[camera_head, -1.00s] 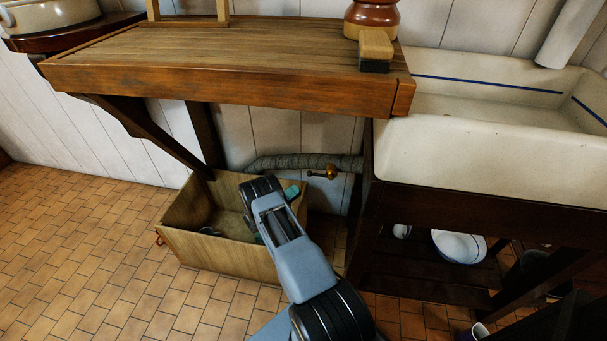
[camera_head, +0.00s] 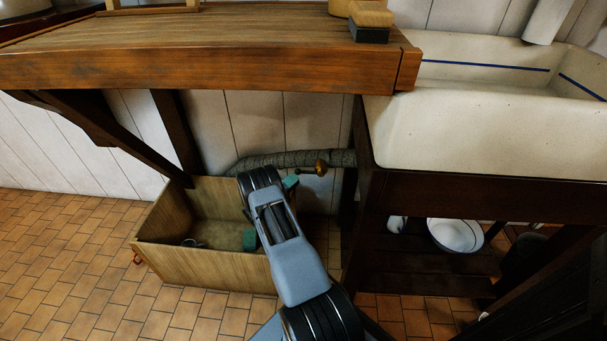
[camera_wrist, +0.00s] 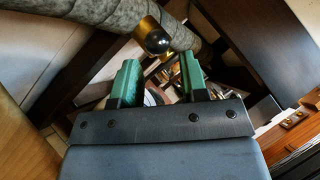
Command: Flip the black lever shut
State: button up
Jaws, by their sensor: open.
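A brass fitting with a dark rounded end (camera_head: 320,167) sits on the grey wrapped pipe under the wooden counter. It also shows in the wrist view (camera_wrist: 152,38), just beyond the fingertips and close to the pipe. I cannot clearly make out a separate black lever arm on it. My gripper (camera_wrist: 158,70) is open, with its two green fingers apart and nothing seen between them. The brass fitting appears ahead of the gap, with no clear contact. In the head view my arm hides most of the gripper, and green finger parts show on either side.
The grey pipe (camera_head: 280,160) runs along the wall. An open wooden box (camera_head: 205,270) stands on the tiled floor below. The counter edge (camera_head: 200,72) overhangs. A white sink (camera_head: 480,130) and its dark stand (camera_head: 430,270) close off the right, with a white bowl (camera_head: 455,234) on its shelf.

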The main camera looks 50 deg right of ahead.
aim_at(304, 172)
jog(key=shift+b+x, duration=0.4)
jog(key=shift+x, duration=2.25)
jog(key=shift+c, duration=0.3)
grip_shut()
